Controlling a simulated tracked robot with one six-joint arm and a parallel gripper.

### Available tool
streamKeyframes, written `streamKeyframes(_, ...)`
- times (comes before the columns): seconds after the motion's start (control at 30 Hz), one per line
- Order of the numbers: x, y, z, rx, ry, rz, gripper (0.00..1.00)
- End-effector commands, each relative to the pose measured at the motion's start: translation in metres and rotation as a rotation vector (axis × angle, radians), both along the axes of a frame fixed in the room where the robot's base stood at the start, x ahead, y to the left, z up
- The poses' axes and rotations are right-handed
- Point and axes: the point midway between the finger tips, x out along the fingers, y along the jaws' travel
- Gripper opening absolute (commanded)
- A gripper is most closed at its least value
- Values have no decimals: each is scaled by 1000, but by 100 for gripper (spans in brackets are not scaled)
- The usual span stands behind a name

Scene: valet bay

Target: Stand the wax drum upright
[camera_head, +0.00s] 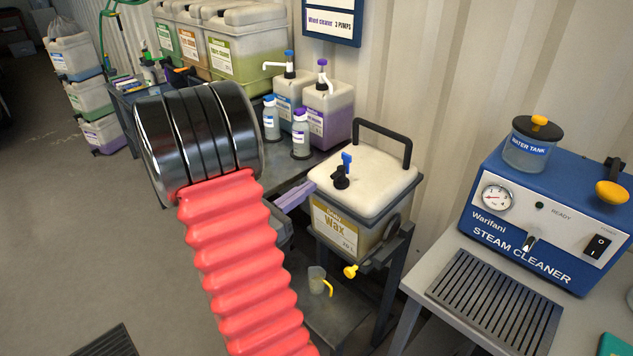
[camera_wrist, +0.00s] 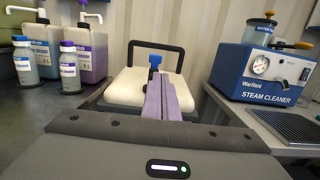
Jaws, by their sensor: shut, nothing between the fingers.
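The wax drum (camera_head: 333,228) is a pale, square-sided container with a "Wax" label, a black handle and a blue-levered black cap on top. It sits in a dark metal stand beside the wall and looks upright or nearly so; I cannot tell a slight tilt. Its yellow tap (camera_head: 350,271) shows low at the front. In the wrist view the drum (camera_wrist: 127,90) lies straight ahead. My gripper (camera_head: 294,196) is shut and empty, its purple fingers at the drum's left upper side. In the wrist view the gripper (camera_wrist: 165,97) overlaps the drum; contact is unclear.
The blue steam cleaner (camera_head: 540,215) stands on a grey bench at right. Bottles (camera_head: 301,135) and pump containers (camera_head: 328,110) stand on the dark bench behind my gripper. A small jug (camera_head: 317,281) with a yellow handle sits below the tap. Open floor lies at left.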

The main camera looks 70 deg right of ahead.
Motion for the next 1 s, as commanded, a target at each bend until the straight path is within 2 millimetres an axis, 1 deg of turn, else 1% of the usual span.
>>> streamKeyframes(0.37, -19, -40, 4, 0, 0, -4, 0)
streamKeyframes(0.8, -43, -96, 9, 0, -1, -3, 0)
streamKeyframes(1.0, -51, -116, 11, 1, -1, -2, 0)
